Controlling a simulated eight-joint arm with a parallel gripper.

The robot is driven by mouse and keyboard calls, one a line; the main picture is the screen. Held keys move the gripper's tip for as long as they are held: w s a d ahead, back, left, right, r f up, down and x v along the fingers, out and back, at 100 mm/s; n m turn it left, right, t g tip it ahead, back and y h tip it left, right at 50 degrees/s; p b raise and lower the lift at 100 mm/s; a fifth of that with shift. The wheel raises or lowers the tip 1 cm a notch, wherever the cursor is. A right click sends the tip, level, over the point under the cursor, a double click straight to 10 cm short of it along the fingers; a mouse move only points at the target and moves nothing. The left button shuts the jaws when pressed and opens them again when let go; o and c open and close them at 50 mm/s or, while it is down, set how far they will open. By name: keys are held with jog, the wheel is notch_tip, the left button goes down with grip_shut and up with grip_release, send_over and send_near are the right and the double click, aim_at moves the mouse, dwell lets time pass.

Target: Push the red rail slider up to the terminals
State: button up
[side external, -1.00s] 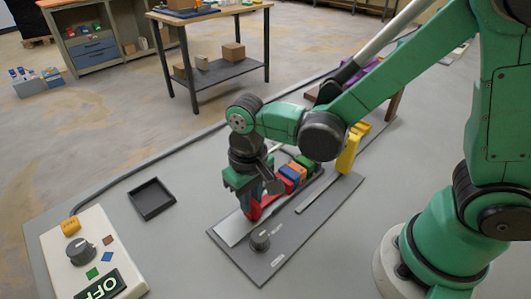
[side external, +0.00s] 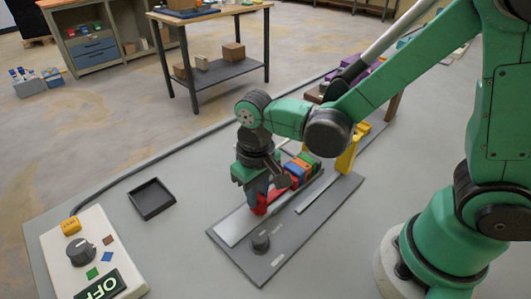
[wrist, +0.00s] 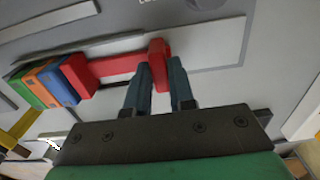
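The red rail slider (wrist: 158,52) has an upright end plate and a red bar that runs along the rail toward the row of terminals. The terminals are blocks in red (wrist: 78,75), blue (wrist: 58,84), orange (wrist: 40,86) and green (wrist: 22,88), packed side by side. In the wrist view the slider's bar reaches the red block with no clear gap. My gripper (wrist: 160,70) has its fingers close on both sides of the slider's end plate. In the side view the slider (side external: 264,205) shows low beneath my gripper (side external: 258,190), which hides part of it.
The rail sits on a grey base plate (side external: 222,232) with a dark knob (side external: 261,241). A yellow part (side external: 347,158) stands beyond the terminals. An empty black tray (side external: 152,199) and a control box (side external: 88,245) reading OFF lie to the left.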

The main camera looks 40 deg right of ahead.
jog(key=o, duration=0.4)
jog(key=shift+r, duration=2.8)
jog(key=s+d+r+t, duration=0.1)
jog(key=d+r+t, duration=0.4)
jog(key=d+t, duration=0.2)
jog(key=shift+s+d, duration=0.15)
jog(key=shift+d, duration=0.85)
